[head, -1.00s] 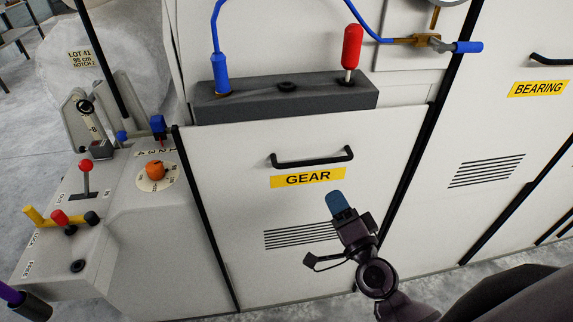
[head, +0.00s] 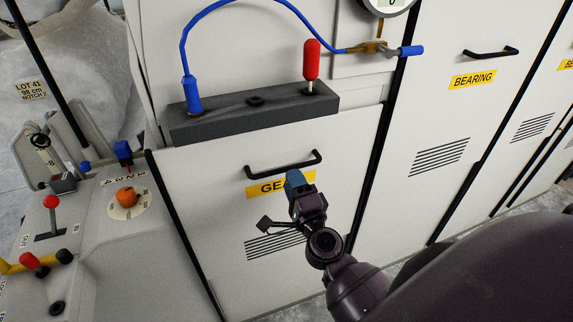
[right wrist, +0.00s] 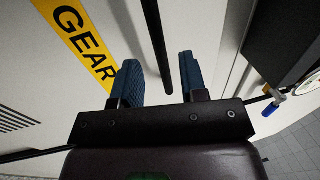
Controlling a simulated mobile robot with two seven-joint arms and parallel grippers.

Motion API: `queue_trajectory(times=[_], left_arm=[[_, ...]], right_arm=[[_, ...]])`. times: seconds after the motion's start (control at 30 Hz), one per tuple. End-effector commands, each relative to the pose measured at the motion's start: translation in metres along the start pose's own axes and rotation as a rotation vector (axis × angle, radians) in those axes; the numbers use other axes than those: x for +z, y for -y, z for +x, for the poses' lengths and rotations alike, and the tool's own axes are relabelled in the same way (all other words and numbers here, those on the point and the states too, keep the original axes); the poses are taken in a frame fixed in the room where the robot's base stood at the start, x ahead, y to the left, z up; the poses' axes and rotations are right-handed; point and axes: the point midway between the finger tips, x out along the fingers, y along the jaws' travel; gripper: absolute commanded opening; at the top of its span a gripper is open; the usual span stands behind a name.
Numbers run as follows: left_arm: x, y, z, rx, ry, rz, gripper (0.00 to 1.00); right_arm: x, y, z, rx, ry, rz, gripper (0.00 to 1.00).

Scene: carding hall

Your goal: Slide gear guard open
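The gear guard (head: 195,195) is a cream panel with black edge strips, a yellow GEAR label (head: 262,189) and a black bar handle (head: 262,173). It sits flush below a dark grey block. My right gripper (head: 295,178) is just below the handle in the head view, its blue fingertips covering part of the label. In the right wrist view the gripper (right wrist: 159,82) is open. The black handle bar (right wrist: 155,35) runs between the lines of its two blue fingers, touching neither visibly. How deep it lies between them is unclear. My left gripper is not seen.
Above the guard, the grey block (head: 230,119) carries a red-handled pin (head: 311,60) and a blue plug (head: 192,95) with a looping cable. A lever console (head: 85,230) stands left. The BEARING panel (head: 440,110) is on the right. Space before the guard looks clear.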

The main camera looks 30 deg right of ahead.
Motion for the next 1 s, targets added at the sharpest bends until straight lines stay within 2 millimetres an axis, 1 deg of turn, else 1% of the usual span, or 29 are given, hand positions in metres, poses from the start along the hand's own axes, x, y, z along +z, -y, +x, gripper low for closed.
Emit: queue_trajectory(times=[0.03,0.1,0.3,0.47,0.73,0.77,1.0], left_arm=[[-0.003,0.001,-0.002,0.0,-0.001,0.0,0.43],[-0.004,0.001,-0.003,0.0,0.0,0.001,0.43],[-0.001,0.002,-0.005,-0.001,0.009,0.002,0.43],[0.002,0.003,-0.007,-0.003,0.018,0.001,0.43],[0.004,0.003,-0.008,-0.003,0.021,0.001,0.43],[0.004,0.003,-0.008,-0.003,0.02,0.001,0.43],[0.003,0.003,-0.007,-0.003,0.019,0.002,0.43]], right_arm=[[0.0,0.002,0.009,-0.002,0.001,-0.001,0.4],[0.0,0.002,0.019,-0.001,0.001,-0.001,0.4],[0.0,0.0,0.041,0.0,0.001,-0.002,0.4],[0.0,0.0,0.048,0.0,0.001,-0.003,0.4],[0.0,-0.001,0.049,0.001,0.001,-0.002,0.4],[0.0,-0.001,0.049,0.0,0.001,-0.002,0.38],[0.0,0.0,0.049,0.0,0.001,-0.002,0.01]])
